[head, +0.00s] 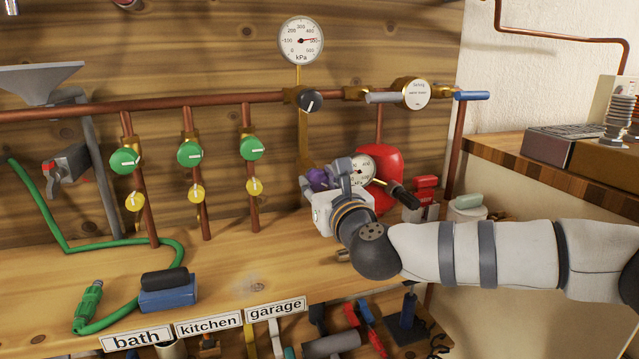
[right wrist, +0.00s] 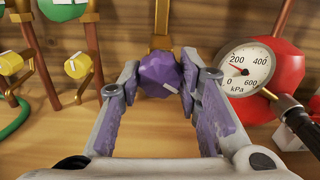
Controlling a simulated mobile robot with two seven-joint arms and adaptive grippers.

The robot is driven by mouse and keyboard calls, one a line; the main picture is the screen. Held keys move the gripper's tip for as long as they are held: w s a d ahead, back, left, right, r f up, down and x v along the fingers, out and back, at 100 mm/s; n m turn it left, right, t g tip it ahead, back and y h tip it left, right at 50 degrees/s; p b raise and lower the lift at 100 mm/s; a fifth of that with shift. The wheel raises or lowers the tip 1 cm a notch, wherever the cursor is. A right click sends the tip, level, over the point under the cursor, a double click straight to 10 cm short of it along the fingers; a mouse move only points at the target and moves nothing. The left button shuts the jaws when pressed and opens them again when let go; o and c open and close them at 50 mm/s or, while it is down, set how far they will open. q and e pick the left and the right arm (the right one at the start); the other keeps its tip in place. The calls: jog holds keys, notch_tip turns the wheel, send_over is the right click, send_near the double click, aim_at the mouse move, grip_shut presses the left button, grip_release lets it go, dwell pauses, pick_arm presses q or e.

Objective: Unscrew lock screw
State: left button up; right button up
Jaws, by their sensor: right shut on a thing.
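A faceted purple knob with a white mark, which I take for the lock screw (head: 317,177), sits at the lower end of a vertical brass pipe (head: 301,130). In the right wrist view the purple knob (right wrist: 160,75) is between my fingertips. My right gripper (right wrist: 155,85) is shut on it, with a finger pad at each side. In the head view my right gripper (head: 328,183) comes in from the right and partly covers the knob. How the knob joins the pipe behind it is hidden. My left gripper is not in view.
A red tank (head: 387,172) with a pressure gauge (head: 360,170) and black-handled tool part stands close right of my gripper. Green knobs (head: 190,154) and yellow knobs (head: 196,193) are on copper pipes to the left. A blue block (head: 168,293) and green hose (head: 75,245) lie front left.

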jog(key=shift+n, duration=0.3)
jog(key=n, duration=0.4)
jog(key=shift+r+n, duration=0.1)
jog(key=shift+n, duration=0.3)
jog(key=n+p, duration=0.1)
jog(key=n, duration=0.4)
jog(key=shift+n+p, duration=0.3)
jog(key=n+p, duration=0.1)
jog(key=n, duration=0.4)
jog(key=shift+r, duration=0.1)
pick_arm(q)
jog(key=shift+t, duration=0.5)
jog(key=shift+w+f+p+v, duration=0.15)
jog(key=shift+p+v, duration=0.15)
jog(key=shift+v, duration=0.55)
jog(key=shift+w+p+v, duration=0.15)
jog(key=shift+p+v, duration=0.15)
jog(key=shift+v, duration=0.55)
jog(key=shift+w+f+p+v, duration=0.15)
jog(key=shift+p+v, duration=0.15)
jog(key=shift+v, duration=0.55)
pick_arm(e)
jog(key=shift+n, duration=2.6)
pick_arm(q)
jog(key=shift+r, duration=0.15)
pick_arm(e)
jog(key=o, duration=1.1)
jog(key=shift+o, duration=0.2)
